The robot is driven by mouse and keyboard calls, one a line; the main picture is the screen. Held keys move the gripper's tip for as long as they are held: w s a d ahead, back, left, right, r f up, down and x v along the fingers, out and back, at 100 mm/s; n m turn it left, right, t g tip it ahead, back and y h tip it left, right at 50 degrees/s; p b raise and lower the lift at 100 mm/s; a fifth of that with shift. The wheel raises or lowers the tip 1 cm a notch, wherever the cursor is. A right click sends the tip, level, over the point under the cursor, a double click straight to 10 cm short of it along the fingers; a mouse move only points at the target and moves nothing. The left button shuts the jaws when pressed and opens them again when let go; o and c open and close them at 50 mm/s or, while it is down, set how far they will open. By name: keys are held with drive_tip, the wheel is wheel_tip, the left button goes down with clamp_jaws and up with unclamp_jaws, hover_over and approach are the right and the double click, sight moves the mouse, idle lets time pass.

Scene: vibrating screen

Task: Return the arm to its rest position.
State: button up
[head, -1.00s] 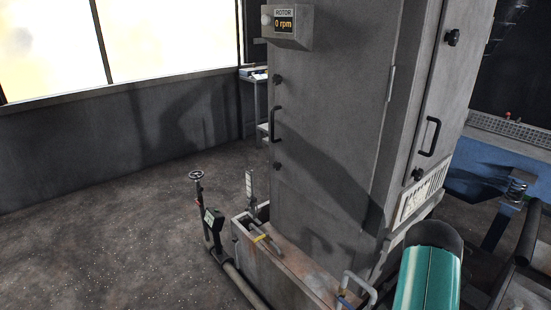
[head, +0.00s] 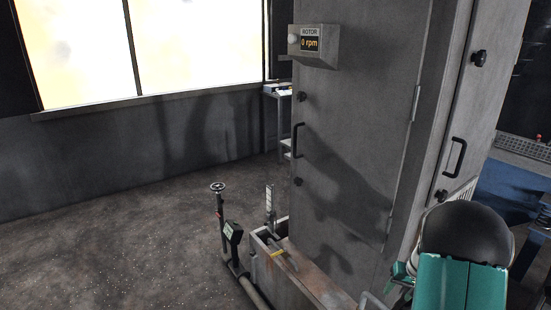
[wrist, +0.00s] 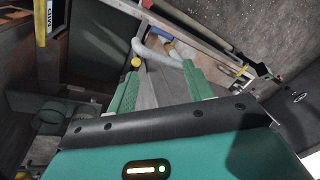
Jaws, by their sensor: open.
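My arm shows as a teal link with a black rounded joint (head: 468,235) at the lower right of the head view. A small green part beside it is partly cut off by my arm, and I cannot tell there how the jaws stand. In the wrist view, the two green fingers of my gripper (wrist: 161,70) stand apart with nothing held between them. Beyond the fingertips a pale bent pipe (wrist: 152,50) with a yellow end lies near the gap. I cannot tell whether the fingers touch it.
A tall grey cabinet (head: 350,130) with a rotor display (head: 310,43) reading 0 rpm stands close to my arm. A low trough (head: 300,280) runs along its foot. A handwheel post (head: 219,205) and a pipe stand left of it. The floor (head: 110,240) at left is clear.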

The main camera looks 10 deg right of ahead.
drive_tip(key=s+a+r+n+t, duration=0.1)
drive_tip(key=s+a+r, duration=0.2)
drive_tip(key=a+r, duration=0.65)
drive_tip(key=s+a+r+n, duration=0.2)
drive_tip(key=s+a+r, duration=0.1)
drive_tip(key=a+r, duration=0.7)
drive_tip(key=s+a+r+t+h, duration=0.1)
drive_tip(key=s+a+r, duration=0.2)
drive_tip(key=s, duration=0.5)
drive_tip(key=s+a+r+n+t, duration=0.1)
drive_tip(key=s+a+r, duration=0.3)
drive_tip(key=s+a, duration=0.2)
drive_tip(key=shift+s+a+n+h, duration=0.3)
drive_tip(key=shift+s+h, duration=0.1)
drive_tip(key=shift+s, duration=0.65)
